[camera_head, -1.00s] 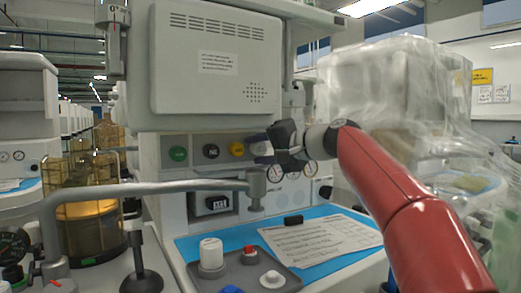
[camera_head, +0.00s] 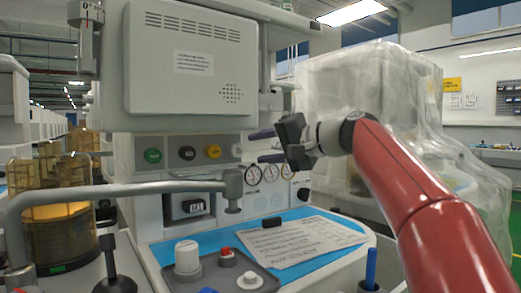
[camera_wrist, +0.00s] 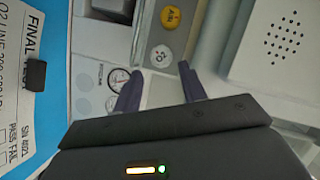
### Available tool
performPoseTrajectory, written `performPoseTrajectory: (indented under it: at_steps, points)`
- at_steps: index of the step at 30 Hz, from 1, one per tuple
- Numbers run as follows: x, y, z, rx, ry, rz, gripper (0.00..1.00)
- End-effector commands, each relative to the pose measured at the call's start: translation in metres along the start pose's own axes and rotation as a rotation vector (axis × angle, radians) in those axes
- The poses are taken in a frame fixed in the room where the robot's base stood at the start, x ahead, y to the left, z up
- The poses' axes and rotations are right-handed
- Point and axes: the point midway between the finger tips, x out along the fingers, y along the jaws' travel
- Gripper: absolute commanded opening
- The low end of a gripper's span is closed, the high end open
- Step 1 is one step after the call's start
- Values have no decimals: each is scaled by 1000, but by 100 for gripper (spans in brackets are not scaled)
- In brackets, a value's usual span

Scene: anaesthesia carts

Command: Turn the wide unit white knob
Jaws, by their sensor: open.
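The wide unit's front panel (camera_head: 170,175) has a row of round knobs. At the row's right end is a white knob (camera_head: 236,150), which also shows in the wrist view (camera_wrist: 160,56). Beside it is a yellow knob (camera_head: 213,152) marked AIR, also in the wrist view (camera_wrist: 168,19). My gripper (camera_head: 264,145) is open and empty, just right of the white knob in the head view. In the wrist view its two dark blue fingers (camera_wrist: 160,75) are apart, with the white knob beyond the gap between their tips. I see no contact.
A grey pipe arm (camera_head: 130,190) crosses in front of the panel. A white cylinder (camera_head: 187,256) and small knobs stand on a grey tray below. A paper sheet (camera_head: 310,242) lies on the blue worktop. A plastic-wrapped unit (camera_head: 360,80) stands at right.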

Motion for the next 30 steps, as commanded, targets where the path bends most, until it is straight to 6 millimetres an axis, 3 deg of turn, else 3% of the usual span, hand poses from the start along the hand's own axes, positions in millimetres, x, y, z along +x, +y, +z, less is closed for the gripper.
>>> performPoseTrajectory:
  at_steps: [5,8,12,18,23,30]
  points:
    - [3,4,0,22,1,-6,41]
    - [10,17,1,100,10,-28,41]
    - [24,40,2,321,32,-100,41]
    - [30,54,4,637,49,-223,41]
    - [24,54,9,877,44,-334,41]
    - [5,37,18,1114,14,-461,41]
